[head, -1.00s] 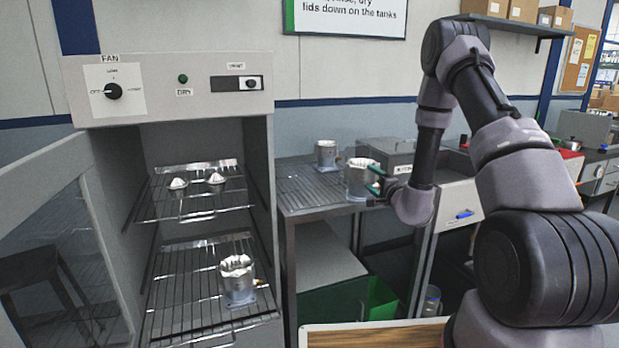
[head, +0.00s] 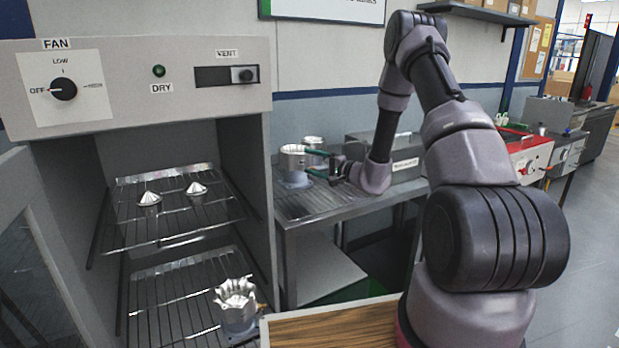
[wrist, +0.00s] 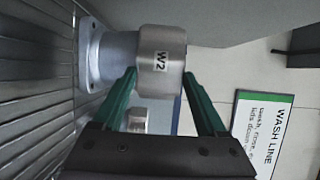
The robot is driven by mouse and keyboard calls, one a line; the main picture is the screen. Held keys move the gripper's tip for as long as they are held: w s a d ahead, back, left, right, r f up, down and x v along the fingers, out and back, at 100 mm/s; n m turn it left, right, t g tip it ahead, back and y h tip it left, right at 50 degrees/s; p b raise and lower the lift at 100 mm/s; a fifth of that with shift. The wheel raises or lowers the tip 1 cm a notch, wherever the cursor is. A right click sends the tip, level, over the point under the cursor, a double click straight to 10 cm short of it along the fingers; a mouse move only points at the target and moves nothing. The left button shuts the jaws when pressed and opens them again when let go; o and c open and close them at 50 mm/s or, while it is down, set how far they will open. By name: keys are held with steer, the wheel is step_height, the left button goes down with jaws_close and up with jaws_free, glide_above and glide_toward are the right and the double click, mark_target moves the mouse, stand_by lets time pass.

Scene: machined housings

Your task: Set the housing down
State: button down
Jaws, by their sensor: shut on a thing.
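My gripper (head: 325,169) is shut on a silver housing (head: 294,165), held upright over the slatted metal bench (head: 340,207) right of the cabinet. In the wrist view the housing (wrist: 162,62) bears a W2 label, and the green fingers (wrist: 160,85) lie on either side of it. Its square flange faces the slats closely; I cannot tell whether it touches them. A second housing (head: 315,145) stands behind it on the bench, partly hidden; it also shows small in the wrist view (wrist: 137,120).
The drying cabinet (head: 145,85) is open, with two cone-shaped parts (head: 150,199) on its upper rack and another housing (head: 236,308) on the lower one. A grey box (head: 405,150) stands at the back of the bench. The front of the bench is clear.

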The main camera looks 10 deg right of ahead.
steer(key=shift+f, duration=2.4)
